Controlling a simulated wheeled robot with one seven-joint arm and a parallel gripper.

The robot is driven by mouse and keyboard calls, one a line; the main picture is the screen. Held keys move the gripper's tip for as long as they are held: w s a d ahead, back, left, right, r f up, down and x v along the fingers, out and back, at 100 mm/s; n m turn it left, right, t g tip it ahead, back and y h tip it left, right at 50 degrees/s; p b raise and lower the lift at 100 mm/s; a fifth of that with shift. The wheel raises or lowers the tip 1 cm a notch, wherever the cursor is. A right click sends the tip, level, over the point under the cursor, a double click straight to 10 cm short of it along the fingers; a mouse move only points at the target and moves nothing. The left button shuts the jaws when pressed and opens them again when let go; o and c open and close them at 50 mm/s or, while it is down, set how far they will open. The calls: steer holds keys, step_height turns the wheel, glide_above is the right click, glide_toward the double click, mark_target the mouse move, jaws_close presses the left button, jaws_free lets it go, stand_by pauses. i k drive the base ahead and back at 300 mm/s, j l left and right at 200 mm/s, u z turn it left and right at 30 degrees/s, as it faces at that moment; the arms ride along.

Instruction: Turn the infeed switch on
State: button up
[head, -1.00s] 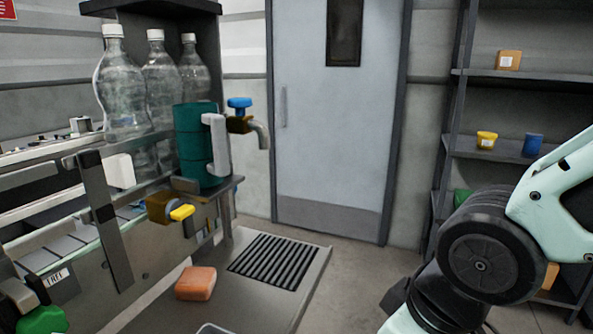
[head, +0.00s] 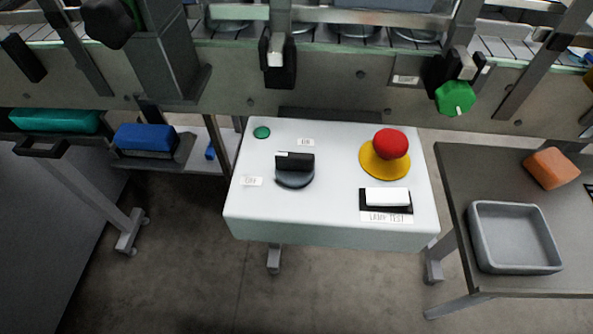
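A white control box (head: 328,222) fills the middle of the head view, below the conveyor. On its top is a black rotary switch (head: 295,168) with a bar handle lying left to right. One small label (head: 306,142) sits above it and another (head: 251,181) to its left; their lettering is too small to read surely, and I cannot tell which switch this is. A green round button or lamp (head: 262,132) is at the upper left. My gripper does not show in the view.
A red mushroom button (head: 391,144) on a yellow base and a white rocker (head: 387,197) share the box top. A grey tray (head: 513,238) and an orange block (head: 551,168) lie on the right table. A green knob (head: 455,97) projects from the conveyor rail.

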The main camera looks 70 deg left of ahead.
mark_target(294, 169)
steer(key=u, duration=0.45)
steer(key=k+l+u, duration=0.1)
steer(key=u, duration=1.2)
steer(key=i+u, duration=0.15)
steer(key=k+u, duration=0.15)
steer(key=k, duration=0.15)
